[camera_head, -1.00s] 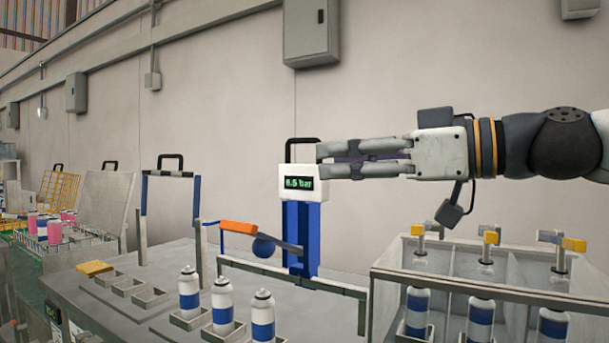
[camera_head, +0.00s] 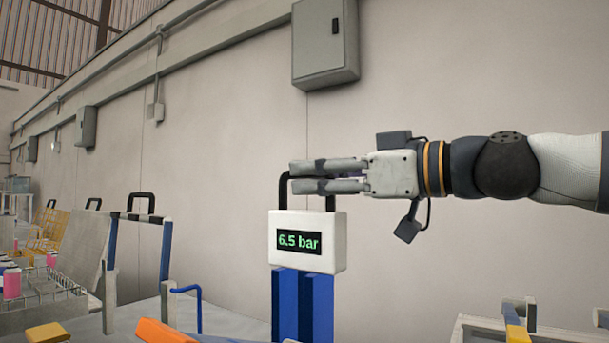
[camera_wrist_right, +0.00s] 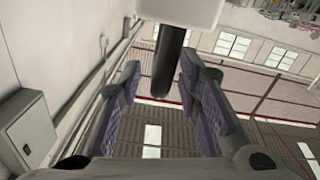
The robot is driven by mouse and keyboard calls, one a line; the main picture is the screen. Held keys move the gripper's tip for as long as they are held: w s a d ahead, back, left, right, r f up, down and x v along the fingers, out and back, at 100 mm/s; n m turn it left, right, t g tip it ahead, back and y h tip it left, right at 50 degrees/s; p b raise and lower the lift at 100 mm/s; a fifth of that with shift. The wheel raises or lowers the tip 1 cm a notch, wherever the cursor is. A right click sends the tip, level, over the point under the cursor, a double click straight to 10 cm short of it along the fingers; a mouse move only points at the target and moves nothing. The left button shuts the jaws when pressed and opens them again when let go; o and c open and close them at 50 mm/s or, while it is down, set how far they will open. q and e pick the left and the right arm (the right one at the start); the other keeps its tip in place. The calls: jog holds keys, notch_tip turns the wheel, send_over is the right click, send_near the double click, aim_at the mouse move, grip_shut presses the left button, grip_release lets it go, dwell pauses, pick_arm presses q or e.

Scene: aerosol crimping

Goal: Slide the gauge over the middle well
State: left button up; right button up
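The gauge is a white box (camera_head: 307,241) reading "6.5 bar", on a blue upright (camera_head: 302,305), with a black loop handle (camera_head: 284,197) on top. My right gripper (camera_head: 293,176) comes in from the right at the height of the handle's top, its fingers overlapping the handle. In the right wrist view the fingers are spread, and the handle's dark bar (camera_wrist_right: 168,62) stands between them with a gap on each side. The white gauge box (camera_wrist_right: 182,10) shows at that view's top edge. The wells are out of view. My left gripper is not in view.
An orange bar (camera_head: 168,331) lies low, left of the blue upright. A blue-posted frame with a black handle (camera_head: 141,203) and a wire rack with pink-marked cans (camera_head: 12,284) stand further left. Fixture tops with a yellow part (camera_head: 516,333) show at lower right.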

jog(key=shift+x, duration=1.25)
jog(key=shift+r, duration=0.1)
grip_shut()
